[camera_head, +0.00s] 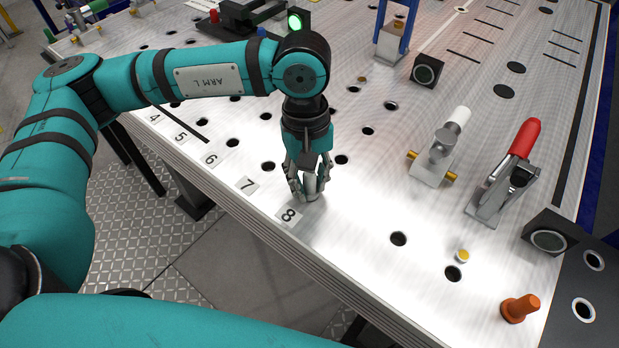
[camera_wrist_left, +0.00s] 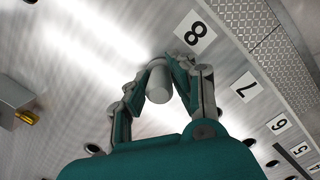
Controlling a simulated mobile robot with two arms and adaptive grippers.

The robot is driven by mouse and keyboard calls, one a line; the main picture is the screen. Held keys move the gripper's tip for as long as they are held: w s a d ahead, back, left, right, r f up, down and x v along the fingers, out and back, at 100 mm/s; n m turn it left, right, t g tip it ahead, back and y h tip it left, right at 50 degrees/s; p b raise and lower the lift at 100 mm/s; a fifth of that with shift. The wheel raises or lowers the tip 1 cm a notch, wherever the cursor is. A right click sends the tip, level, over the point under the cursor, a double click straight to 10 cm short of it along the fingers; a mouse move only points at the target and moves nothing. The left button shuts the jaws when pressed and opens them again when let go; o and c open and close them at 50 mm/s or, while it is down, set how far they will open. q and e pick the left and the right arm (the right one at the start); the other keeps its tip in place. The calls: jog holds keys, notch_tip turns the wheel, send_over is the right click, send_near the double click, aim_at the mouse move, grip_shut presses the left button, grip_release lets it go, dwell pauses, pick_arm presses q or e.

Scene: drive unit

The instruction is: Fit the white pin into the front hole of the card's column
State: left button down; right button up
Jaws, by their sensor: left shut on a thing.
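My left gripper (camera_head: 308,192) points down at the table's front edge, just behind the number 8 label (camera_head: 288,215). Its fingers are shut around the white pin (camera_wrist_left: 158,82), which shows as a pale upright cylinder between the fingertips in the left wrist view. In the head view the pin's lower end (camera_head: 311,185) shows between the fingers, close to the table top. The front hole by the 8 is hidden by the gripper and pin, so I cannot tell how deep the pin sits. My right gripper is out of view.
The perforated metal table (camera_head: 300,245) has rows of dark holes behind labels such as 7 (camera_head: 247,186). A black block (camera_head: 427,71) stands farther back.

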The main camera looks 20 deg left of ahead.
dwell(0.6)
pick_arm(q)
jog(key=c, duration=1)
grip_release()
jog(key=shift+c, duration=0.2)
